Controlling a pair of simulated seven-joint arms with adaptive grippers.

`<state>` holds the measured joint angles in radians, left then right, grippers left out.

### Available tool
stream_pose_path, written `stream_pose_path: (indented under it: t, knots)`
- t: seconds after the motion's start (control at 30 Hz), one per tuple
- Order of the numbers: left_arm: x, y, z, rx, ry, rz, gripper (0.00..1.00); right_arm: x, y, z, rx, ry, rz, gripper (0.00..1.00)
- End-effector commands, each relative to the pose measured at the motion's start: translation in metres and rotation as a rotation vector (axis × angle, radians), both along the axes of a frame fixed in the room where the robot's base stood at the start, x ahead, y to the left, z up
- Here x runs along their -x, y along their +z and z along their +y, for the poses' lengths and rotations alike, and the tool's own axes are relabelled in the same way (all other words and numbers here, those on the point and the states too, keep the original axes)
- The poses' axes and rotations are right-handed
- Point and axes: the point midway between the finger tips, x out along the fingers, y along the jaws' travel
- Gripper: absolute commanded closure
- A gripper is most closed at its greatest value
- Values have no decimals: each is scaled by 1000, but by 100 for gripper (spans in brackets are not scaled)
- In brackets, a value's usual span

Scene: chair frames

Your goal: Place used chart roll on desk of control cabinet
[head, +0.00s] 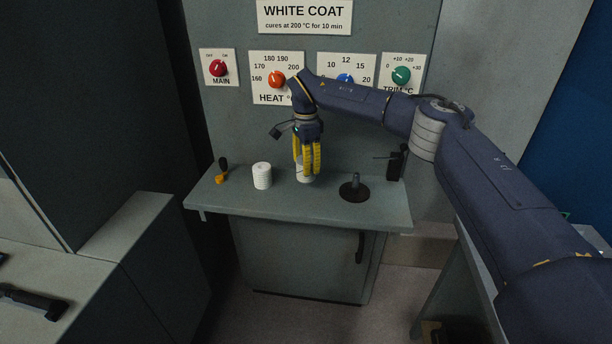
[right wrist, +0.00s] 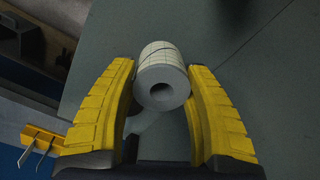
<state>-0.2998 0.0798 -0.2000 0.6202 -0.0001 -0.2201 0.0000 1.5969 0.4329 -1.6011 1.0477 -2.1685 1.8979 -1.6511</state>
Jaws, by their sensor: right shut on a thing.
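My right gripper (head: 308,172) reaches down over the grey desk (head: 225,199) of the control cabinet, its yellow fingers shut on a white chart roll (head: 303,178). In the right wrist view the roll (right wrist: 163,63) sits between the two fingers (right wrist: 163,105); it has a hollow core, a printed grid and a dark line across it. The fingers hide much of it in the head view. It is at or just above the desk top; I cannot tell whether it touches. A second white roll (head: 262,176) stands upright on the desk to the left. My left gripper is not in view.
A black round base with a short post (head: 355,188) stands right of the gripper. A small black device (head: 396,163) is at the desk's right end, and an orange and black item (head: 222,171) at its left end. Knobs, including the red MAIN one (head: 218,68), are on the panel behind.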

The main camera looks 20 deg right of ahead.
Motion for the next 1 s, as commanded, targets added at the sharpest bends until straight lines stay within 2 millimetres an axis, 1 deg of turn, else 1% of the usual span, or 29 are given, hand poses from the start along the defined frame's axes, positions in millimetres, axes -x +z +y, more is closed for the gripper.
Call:
stream_pose_path:
  t: [0.17,0.27,0.4,0.5,0.93,0.97,1.0]
  knots:
    - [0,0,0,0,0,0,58,0,-7,0,0,0,1,85]
    - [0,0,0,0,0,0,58,1,-17,0,-1,1,2,85]
    - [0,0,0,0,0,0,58,0,-35,0,-1,0,2,85]
    - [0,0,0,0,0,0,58,0,-43,0,-1,-1,1,85]
    - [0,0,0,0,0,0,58,0,-47,0,0,0,0,85]
    - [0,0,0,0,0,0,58,0,-47,0,0,0,-1,45]
    - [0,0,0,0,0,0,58,0,-47,0,0,0,0,41]
